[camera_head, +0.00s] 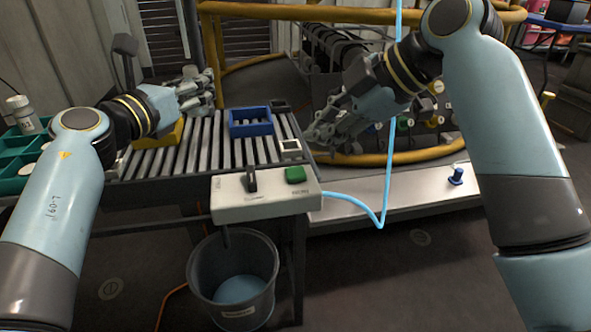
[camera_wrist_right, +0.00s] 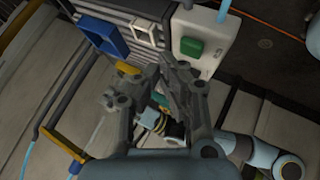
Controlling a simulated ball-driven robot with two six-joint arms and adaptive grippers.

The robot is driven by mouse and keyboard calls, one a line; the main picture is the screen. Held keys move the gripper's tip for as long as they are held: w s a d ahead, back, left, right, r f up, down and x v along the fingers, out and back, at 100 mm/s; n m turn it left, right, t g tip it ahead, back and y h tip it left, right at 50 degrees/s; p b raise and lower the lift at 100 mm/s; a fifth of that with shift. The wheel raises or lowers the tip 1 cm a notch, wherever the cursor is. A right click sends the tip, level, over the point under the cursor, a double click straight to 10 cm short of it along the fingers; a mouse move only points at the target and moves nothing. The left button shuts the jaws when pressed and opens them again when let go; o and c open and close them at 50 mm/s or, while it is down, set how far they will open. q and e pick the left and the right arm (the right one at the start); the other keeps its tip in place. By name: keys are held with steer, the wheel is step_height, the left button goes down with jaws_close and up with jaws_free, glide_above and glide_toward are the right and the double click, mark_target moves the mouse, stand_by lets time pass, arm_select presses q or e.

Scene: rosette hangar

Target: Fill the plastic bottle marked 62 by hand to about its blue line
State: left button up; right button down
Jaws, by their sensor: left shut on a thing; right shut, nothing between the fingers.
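My left gripper (camera_head: 203,90) is over the left part of the roller conveyor, above and behind a yellow bin (camera_head: 160,136). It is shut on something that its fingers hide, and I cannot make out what. My right gripper (camera_head: 318,132) is shut and empty beside the conveyor's right end; its fingers also show in the right wrist view (camera_wrist_right: 165,75). A white bottle (camera_head: 26,118) stands in the green tray (camera_head: 14,152) at the far left; no number is readable. A white control box (camera_head: 268,204) carries a dark lever (camera_head: 251,180) and a green button (camera_head: 295,174). A spout (camera_head: 226,236) hangs below it.
A grey bucket (camera_head: 203,290) with blue liquid stands under the spout. A blue bin (camera_head: 250,121) and a small white frame (camera_head: 290,148) sit on the conveyor (camera_head: 212,150). A light-blue hose (camera_head: 386,190) runs from the box upward past my right gripper. Yellow rails (camera_head: 420,153) curve behind.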

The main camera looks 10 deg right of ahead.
mark_target(295, 175)
steer(key=s+a+r+n+g+y, duration=0.1)
steer(key=a+r+n+g+y, duration=0.1)
steer(key=a+r+n, duration=0.2)
step_height(295, 175, up, 2)
steer(key=shift+s+a+r+n+g, duration=0.2)
steer(key=shift+a+n+g, duration=0.1)
steer(key=shift+g, duration=0.1)
steer(key=shift+f, duration=0.1)
steer(key=shift+w+f, duration=0.1)
steer(key=shift+f, duration=4.25)
steer(key=shift+f, duration=0.4)
